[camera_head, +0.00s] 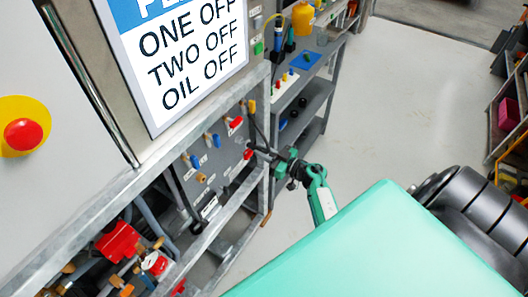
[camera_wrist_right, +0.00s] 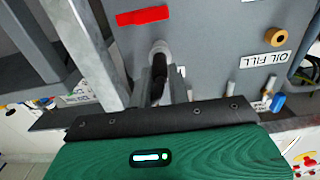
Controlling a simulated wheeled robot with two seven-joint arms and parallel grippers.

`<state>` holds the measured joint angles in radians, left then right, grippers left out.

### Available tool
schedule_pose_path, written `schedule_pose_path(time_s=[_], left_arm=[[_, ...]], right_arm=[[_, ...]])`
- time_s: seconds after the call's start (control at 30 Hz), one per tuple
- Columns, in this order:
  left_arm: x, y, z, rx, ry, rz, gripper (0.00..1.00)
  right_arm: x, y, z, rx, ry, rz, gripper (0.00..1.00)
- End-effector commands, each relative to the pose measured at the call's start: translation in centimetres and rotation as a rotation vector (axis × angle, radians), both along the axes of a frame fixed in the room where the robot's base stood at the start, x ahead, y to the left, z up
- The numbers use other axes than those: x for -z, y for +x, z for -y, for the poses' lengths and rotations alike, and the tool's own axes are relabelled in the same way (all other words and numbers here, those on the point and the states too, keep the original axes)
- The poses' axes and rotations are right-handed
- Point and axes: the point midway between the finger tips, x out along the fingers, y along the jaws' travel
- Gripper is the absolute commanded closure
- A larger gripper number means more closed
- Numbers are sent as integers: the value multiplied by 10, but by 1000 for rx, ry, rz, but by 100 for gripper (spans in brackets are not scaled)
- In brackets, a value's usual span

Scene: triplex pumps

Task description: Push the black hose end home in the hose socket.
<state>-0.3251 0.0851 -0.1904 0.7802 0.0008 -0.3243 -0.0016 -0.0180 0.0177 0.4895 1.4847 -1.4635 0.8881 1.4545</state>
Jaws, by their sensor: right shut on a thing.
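My right gripper (camera_head: 262,150) reaches in from the right to the grey panel (camera_head: 225,155) in the head view. In the right wrist view my right gripper (camera_wrist_right: 160,88) is shut on the black hose end (camera_wrist_right: 157,70), which shows as a dark piece between the fingers. Just beyond it is a round pale grey hose socket (camera_wrist_right: 160,48) on the panel. The hose end lines up with the socket and appears to meet it; how deep it sits is hidden by the fingers. My left gripper is not in view.
A grey frame post (camera_wrist_right: 85,50) stands close on the left. A shelf rack (camera_head: 305,100) stands behind; the floor (camera_head: 400,110) beyond is clear.

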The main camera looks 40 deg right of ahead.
Motion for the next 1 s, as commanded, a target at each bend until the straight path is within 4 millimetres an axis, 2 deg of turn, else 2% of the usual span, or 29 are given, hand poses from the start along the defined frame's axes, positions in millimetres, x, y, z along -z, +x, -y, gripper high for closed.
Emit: schedule_pose_path(time_s=[0.5,1.0], left_arm=[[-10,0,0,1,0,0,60],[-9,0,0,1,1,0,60]], right_arm=[[-2,0,0,1,-1,0,100],[-1,0,0,0,0,0,100]])
